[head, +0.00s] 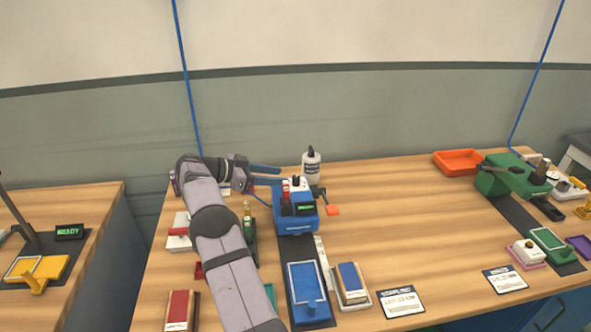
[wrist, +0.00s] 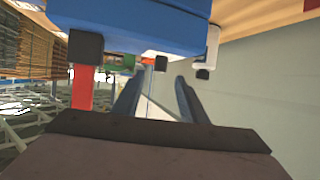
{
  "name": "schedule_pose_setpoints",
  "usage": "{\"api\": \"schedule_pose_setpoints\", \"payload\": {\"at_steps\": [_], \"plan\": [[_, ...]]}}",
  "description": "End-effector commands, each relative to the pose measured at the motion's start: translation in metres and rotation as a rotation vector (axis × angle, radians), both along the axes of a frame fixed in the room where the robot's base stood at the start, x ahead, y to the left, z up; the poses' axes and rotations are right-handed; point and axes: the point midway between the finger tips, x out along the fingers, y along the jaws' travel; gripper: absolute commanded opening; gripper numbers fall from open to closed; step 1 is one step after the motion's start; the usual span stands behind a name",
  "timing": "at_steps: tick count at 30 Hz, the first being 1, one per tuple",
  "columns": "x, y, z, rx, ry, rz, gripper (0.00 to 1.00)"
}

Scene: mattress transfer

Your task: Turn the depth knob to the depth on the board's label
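The blue machine (head: 296,224) stands mid-table, with a small lit display (head: 305,208) too small to read. A red post with a dark cap (head: 286,188) and a dark knob on a white base (head: 296,182) are on its top; I cannot tell which is the depth knob. My gripper (head: 280,175) is behind the machine's upper left, fingers apart and pointing right. In the wrist view my gripper (wrist: 157,98) shows nothing between its fingers; the blue machine (wrist: 150,25) fills the top. A label card (head: 401,301) lies front right, its text unreadable.
A blue framed board (head: 307,318) lies before the machine, beside a block with a blue top (head: 350,281). A white bottle (head: 311,168) stands behind. A green machine (head: 512,175), an orange tray (head: 459,161) and another card (head: 505,279) are right. The table centre-right is clear.

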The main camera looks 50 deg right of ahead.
Motion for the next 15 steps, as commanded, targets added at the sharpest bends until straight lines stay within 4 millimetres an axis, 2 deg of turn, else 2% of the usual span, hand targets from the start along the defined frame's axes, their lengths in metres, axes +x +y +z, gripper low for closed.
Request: {"api": "schedule_pose_setpoints", "payload": {"at_steps": [8, 15], "plan": [[-0.004, -0.006, -0.003, -0.003, 0.009, 0.0, 0.39], [-0.016, -0.028, -0.012, -0.001, 0.009, -0.001, 0.39]]}}
